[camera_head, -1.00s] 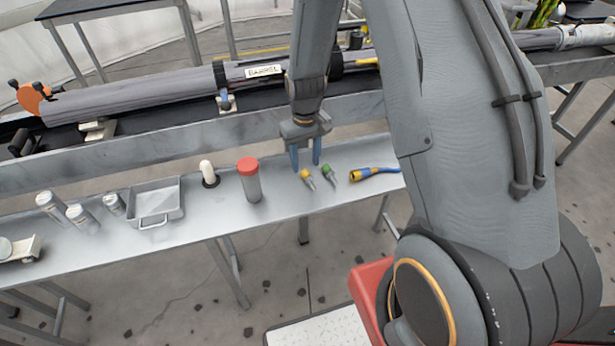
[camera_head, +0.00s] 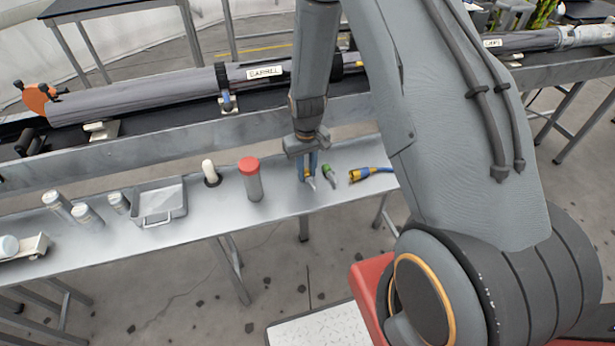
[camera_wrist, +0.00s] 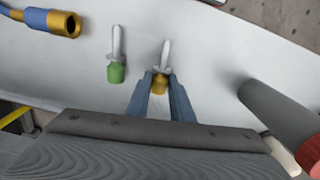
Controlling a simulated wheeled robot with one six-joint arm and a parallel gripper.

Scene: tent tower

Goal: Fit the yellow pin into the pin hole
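The yellow pin (camera_wrist: 160,82), with a yellow head and pale metal shank (camera_wrist: 165,53), is between my gripper's blue fingertips in the wrist view. The fingers press close on both sides of its head, and my gripper (camera_head: 308,172) looks shut on it. In the head view they hide most of the head, and the shank tip (camera_head: 311,184) shows below them. The pin is at or just above the bench top; I cannot tell whether it touches. I cannot make out the pin hole in either view.
A green-headed pin (camera_head: 327,172) lies just right of my gripper, and a blue cable with a brass connector (camera_head: 358,174) lies beyond it. A red-capped cylinder (camera_head: 252,180), a white peg (camera_head: 209,172) and a metal tray (camera_head: 158,202) stand to the left. The long grey barrel (camera_head: 150,96) lies behind.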

